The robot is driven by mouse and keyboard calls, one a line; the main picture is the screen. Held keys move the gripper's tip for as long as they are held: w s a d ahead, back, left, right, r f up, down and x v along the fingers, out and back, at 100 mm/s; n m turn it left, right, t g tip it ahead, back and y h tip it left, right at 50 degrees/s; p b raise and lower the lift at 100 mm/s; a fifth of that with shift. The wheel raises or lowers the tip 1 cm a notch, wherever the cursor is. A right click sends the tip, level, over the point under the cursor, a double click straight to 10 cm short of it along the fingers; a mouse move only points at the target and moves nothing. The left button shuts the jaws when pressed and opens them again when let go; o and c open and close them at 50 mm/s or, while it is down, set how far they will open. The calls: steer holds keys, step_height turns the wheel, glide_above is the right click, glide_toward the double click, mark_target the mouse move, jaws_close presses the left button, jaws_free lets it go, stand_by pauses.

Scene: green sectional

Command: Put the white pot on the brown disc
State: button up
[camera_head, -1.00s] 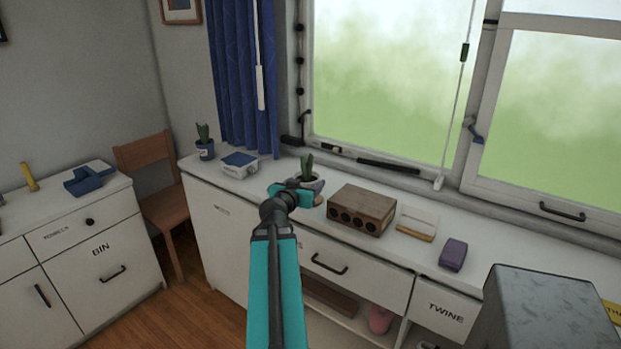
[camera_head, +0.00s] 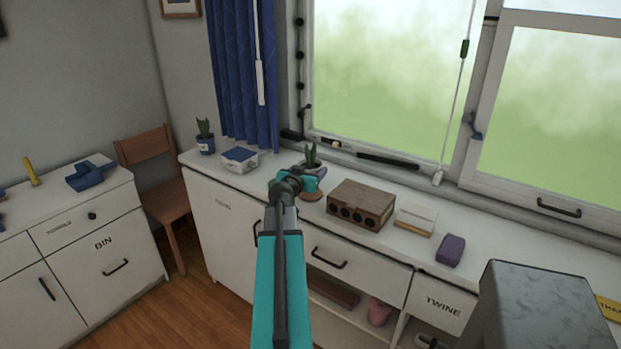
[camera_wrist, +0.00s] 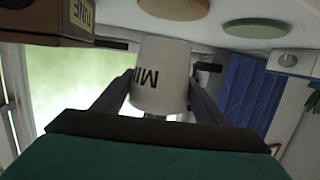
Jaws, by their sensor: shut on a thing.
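The white pot (camera_wrist: 160,62), with dark lettering beginning "MI", is between the two fingers of my gripper (camera_wrist: 162,88) in the wrist view, which is upside down. My gripper is shut on it. In the head view its green plant (camera_head: 311,155) shows beyond my gripper, and the pot is mostly hidden by it. The pot appears raised above the counter. The brown disc (camera_head: 311,195) lies on the counter, partly hidden, just below my gripper in the head view. The brown disc also shows at the top of the wrist view (camera_wrist: 174,8), apart from the pot.
A green disc (camera_wrist: 257,28) lies beside the brown one. A wooden box with round holes (camera_head: 361,207) stands close on the right. A white box with a blue top (camera_head: 239,160) and a blue potted plant (camera_head: 205,137) stand left. The window is behind.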

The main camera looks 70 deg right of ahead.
steer(key=shift+w+d, duration=0.1)
steer(key=shift+d, duration=0.3)
steer(key=shift+d+f, duration=0.1)
steer(key=shift+f, duration=0.05)
steer(key=shift+f+p, duration=0.55)
steer(key=shift+f, duration=1.05)
steer(key=shift+f, duration=0.15)
steer(key=o, duration=1.5)
